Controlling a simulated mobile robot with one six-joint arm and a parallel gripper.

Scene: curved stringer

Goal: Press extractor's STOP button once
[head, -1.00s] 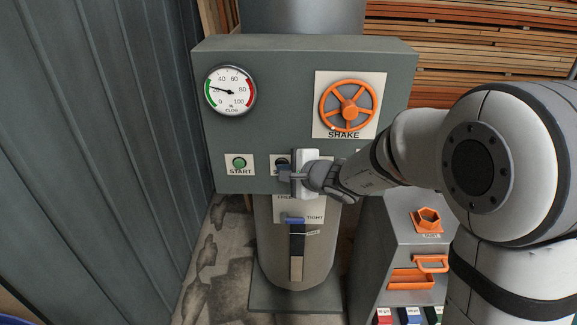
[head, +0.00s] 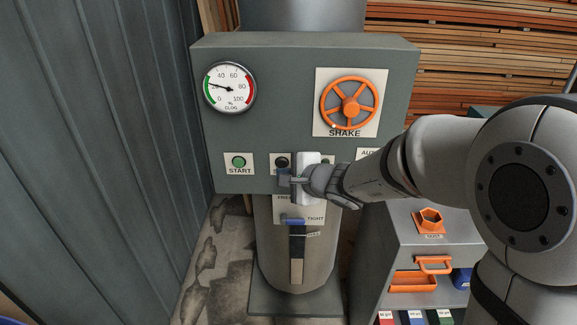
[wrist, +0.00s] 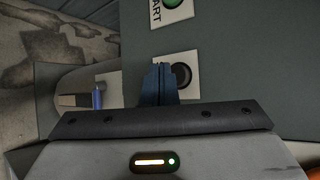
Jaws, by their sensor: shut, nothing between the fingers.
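The extractor is a grey-green panel box (head: 300,100) on a round column. A black button on a white plate (head: 282,162) sits right of the green START button (head: 239,162); its label is hidden behind my gripper, so I cannot read STOP. The black button also shows in the wrist view (wrist: 182,75), partly covered by the fingers. My gripper (head: 284,179) is shut and empty, its tips just below the black button in the head view. In the wrist view its blue-grey fingertips (wrist: 160,80) overlap the button's plate. Whether they touch the panel, I cannot tell.
A clog gauge (head: 230,88) and an orange SHAKE wheel (head: 349,104) are above. Another button plate is half hidden behind my gripper. A blue-handled lever (head: 295,221) is below. A grey cabinet (head: 385,235) with orange fittings stands right; a corrugated wall (head: 90,150) is left.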

